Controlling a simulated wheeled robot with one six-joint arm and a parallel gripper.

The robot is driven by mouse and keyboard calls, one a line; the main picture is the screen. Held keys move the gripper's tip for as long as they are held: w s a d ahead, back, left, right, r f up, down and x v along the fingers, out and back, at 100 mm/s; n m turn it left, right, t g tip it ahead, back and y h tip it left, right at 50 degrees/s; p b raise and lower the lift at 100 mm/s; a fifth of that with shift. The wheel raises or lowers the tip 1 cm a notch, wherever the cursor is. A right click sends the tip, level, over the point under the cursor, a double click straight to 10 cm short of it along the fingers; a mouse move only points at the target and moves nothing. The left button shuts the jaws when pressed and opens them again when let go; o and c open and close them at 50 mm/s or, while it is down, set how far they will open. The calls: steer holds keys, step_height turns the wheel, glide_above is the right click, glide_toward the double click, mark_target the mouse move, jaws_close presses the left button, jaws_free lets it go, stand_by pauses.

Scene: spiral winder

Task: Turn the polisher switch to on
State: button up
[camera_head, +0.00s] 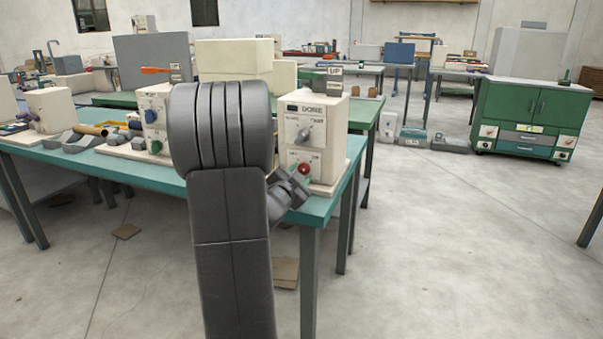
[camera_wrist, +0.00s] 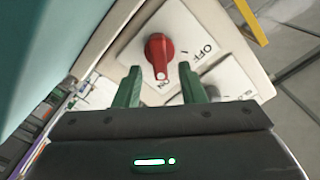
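In the wrist view a red rotary knob (camera_wrist: 158,52) sits on a white plate with the word OFF to its right and partly hidden letters, seemingly ON, below it. The knob's white mark is at its lower end, towards those letters. My gripper (camera_wrist: 160,72) is open, its green fingertips either side of the knob's lower part with gaps showing; I see no contact. In the head view the red knob (camera_head: 303,168) is low on a cream machine (camera_head: 327,123) at the table's right end. My gripper (camera_head: 295,186) is right at it, partly hidden by my arm.
A grey knob (camera_head: 304,134) is above the red one on the machine's face. The teal table (camera_head: 130,172) carries another cream unit with a blue knob (camera_head: 150,116) to the left, beside my arm. The floor to the right is open up to a green cabinet (camera_head: 505,100).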

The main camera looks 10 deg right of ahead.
steer(key=v, duration=1.2)
steer(key=shift+p, duration=0.4)
steer(key=shift+w+d, duration=0.1)
steer(key=shift+w, duration=0.1)
steer(key=b+x, duration=0.1)
steer(key=x, duration=1.2)
steer(key=shift+w+d, duration=0.2)
steer(key=shift+w, duration=0.1)
steer(key=shift+s+a, duration=0.1)
